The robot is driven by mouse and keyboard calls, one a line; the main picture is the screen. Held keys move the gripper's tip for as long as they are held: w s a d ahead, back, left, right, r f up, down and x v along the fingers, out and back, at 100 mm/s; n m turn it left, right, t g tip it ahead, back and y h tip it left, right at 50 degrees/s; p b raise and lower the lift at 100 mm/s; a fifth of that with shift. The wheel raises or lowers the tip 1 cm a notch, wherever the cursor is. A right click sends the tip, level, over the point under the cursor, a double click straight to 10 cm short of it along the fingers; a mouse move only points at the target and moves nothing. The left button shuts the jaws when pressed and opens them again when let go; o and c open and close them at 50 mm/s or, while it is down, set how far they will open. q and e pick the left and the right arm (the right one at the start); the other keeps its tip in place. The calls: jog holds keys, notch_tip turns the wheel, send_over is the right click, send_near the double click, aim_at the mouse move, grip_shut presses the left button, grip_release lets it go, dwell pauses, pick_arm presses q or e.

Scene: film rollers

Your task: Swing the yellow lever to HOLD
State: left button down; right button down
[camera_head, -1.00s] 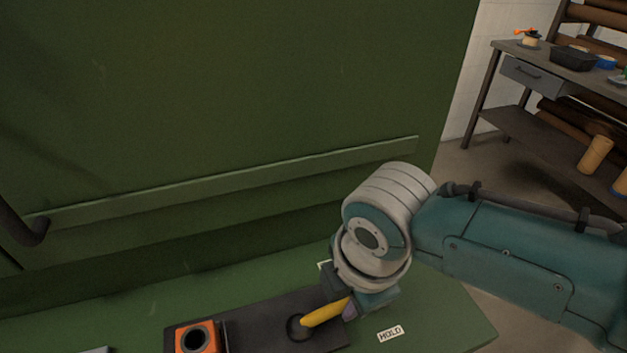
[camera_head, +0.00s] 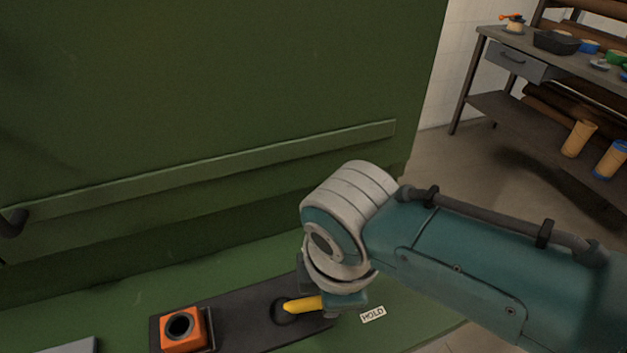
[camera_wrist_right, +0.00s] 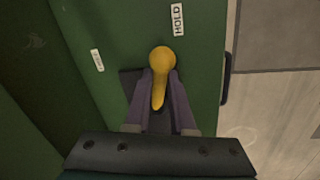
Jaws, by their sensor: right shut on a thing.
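The yellow lever (camera_head: 303,304) is mounted on a dark plate on the green bench and points right in the head view. The white HOLD label (camera_head: 373,314) lies just right of the lever's outer end, with a gap between them. My right gripper (camera_head: 325,301) is at that outer end, partly hidden by my wrist. In the wrist view the lever (camera_wrist_right: 161,62) runs between the two fingers of my right gripper (camera_wrist_right: 160,80), which is shut on it. The HOLD label (camera_wrist_right: 177,19) shows above and right of the lever there. My left gripper is out of view.
An orange block with a round dark hole (camera_head: 181,328) sits at the dark plate's left end. A second small white label (camera_wrist_right: 97,60) lies left of the lever in the wrist view. A green panel (camera_head: 200,100) rises behind the bench. A workbench (camera_head: 510,45) stands far right.

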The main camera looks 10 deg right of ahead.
jog(key=c, duration=0.8)
grip_release()
jog(key=shift+o, duration=0.2)
notch_tip(320, 180, up, 10)
jog(key=s+p, duration=0.2)
jog(key=p, duration=0.2)
jog(key=shift+w+f, duration=0.1)
